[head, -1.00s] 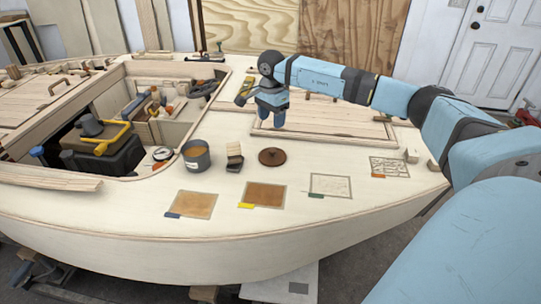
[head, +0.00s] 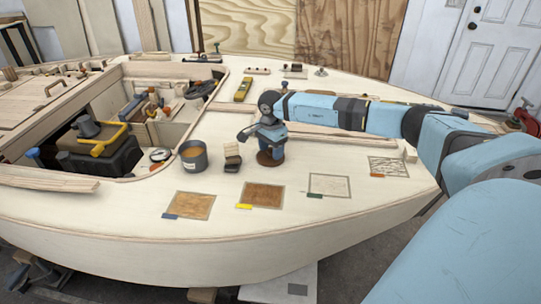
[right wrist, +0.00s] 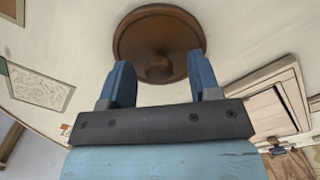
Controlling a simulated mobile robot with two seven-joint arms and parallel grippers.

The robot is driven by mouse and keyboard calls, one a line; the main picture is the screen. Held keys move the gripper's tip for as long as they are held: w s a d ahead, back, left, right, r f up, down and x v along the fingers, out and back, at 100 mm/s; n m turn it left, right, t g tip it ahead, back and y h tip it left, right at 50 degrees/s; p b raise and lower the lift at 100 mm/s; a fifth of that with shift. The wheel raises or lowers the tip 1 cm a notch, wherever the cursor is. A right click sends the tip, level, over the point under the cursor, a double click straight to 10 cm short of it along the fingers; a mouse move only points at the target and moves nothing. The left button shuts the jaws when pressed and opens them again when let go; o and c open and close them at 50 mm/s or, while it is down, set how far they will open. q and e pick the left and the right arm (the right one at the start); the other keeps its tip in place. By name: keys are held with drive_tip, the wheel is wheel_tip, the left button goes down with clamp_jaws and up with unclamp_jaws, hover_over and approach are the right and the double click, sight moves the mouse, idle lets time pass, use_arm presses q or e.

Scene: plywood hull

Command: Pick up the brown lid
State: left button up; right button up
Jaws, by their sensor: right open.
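The brown lid (head: 266,160) lies on the pale plywood deck, partly hidden behind my right gripper in the head view. In the right wrist view the lid (right wrist: 150,40) is a round brown disc with a small knob (right wrist: 160,68) at its middle. My right gripper (head: 272,150) is above the lid. In the right wrist view its two blue fingers (right wrist: 162,82) are spread apart with nothing between them at their tips, and the knob shows just beyond, between them. I cannot tell whether the fingers touch the lid. My left gripper does not show.
A dark grey pot (head: 194,158) and a small stacked block piece (head: 232,157) stand left of the lid. Flat sample patches, including a brown one (head: 262,195), lie in front. A yellow tool (head: 243,90) lies behind. An open cockpit recess is at the left.

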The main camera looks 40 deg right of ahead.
drive_tip(key=shift+r, duration=0.1)
drive_tip(key=c, duration=1)
drive_tip(key=shift+r, duration=0.1)
